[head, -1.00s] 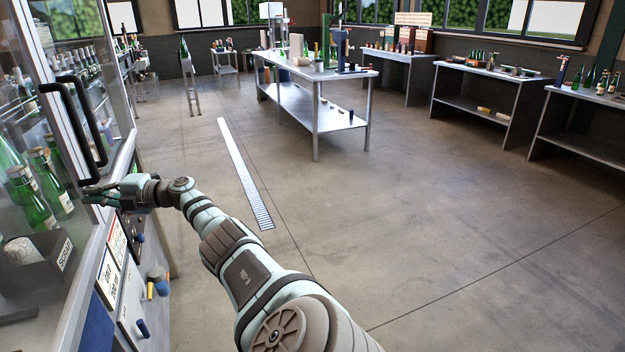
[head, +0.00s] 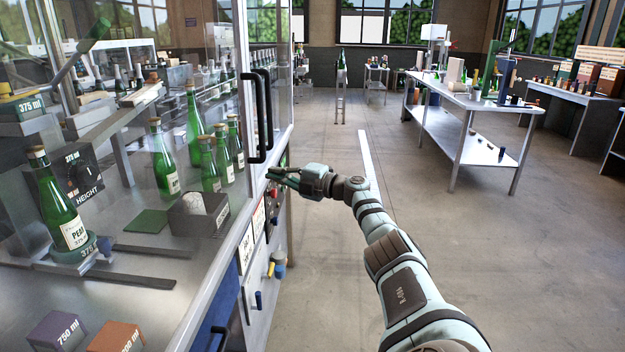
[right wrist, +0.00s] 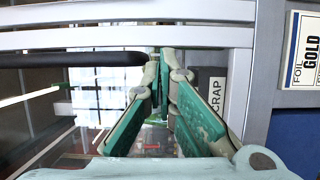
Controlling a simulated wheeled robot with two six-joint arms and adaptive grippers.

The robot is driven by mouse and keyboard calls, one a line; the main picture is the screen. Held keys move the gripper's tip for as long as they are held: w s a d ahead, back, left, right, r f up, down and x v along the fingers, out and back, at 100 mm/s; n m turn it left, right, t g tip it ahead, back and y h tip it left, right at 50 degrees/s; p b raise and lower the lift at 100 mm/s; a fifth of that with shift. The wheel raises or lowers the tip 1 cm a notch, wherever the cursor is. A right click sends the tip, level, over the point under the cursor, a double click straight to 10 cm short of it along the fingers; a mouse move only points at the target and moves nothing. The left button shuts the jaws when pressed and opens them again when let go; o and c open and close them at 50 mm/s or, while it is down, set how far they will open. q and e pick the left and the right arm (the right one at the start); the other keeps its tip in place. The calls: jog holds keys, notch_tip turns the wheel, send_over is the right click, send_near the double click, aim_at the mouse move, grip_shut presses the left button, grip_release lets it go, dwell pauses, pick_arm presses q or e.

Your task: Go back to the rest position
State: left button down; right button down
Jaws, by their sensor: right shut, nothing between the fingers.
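My right gripper (head: 276,175) shows in the head view at the front of the glass-fronted machine, beside the lower end of the black door handles (head: 257,115). It is shut and empty. In the right wrist view its green-padded fingers (right wrist: 165,62) meet at the tips, close to a black handle bar (right wrist: 75,60) and a metal frame rail (right wrist: 130,38). I cannot tell whether the fingertips touch the frame. My right arm stretches forward from the lower right of the head view. My left gripper is not in view.
Behind the glass stand several green bottles (head: 193,125) and a dark scrap box (head: 200,214). Below the handles is a panel with knobs (head: 258,298). A metal workbench (head: 470,98) stands at the back right. The floor (head: 540,270) to the right is clear.

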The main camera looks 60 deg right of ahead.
jog(key=s+d+b, duration=0.1)
jog(key=s+d, duration=0.3)
jog(key=s, duration=0.3)
jog(key=shift+s+d, duration=0.3)
jog(key=shift+d, duration=0.05)
